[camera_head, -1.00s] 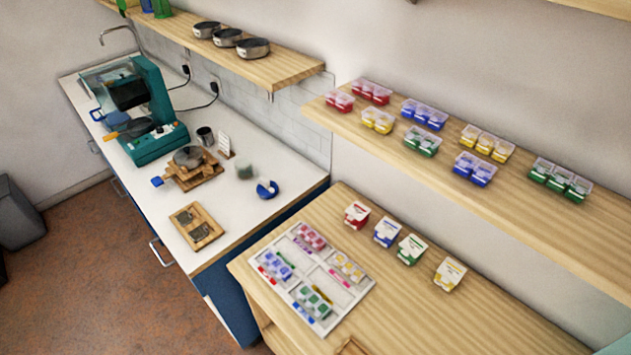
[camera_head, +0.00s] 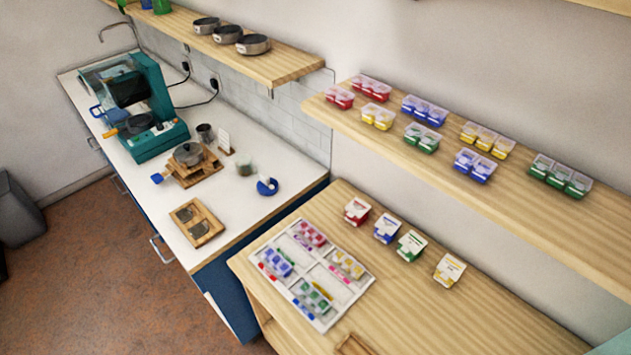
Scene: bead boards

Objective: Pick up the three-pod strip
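Clear-lidded strips of coloured pods stand on the wooden wall shelf (camera_head: 590,238) at the right. Those that look three pods long are a red strip (camera_head: 371,90), a blue strip (camera_head: 424,111), a yellow strip (camera_head: 486,140) and a green strip (camera_head: 560,177). Shorter strips that look two pods long stand nearer the shelf's front edge: red (camera_head: 339,98), yellow (camera_head: 378,117), green (camera_head: 422,138) and blue (camera_head: 474,166). Neither of my grippers is in view.
Below the shelf, a wooden table (camera_head: 440,325) bears a white sectioned tray (camera_head: 352,297) with coloured pieces and several small labelled boxes (camera_head: 387,229). A white counter (camera_head: 255,218) with a teal machine (camera_head: 150,110) is at left. Pans (camera_head: 254,45) stand on another shelf.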

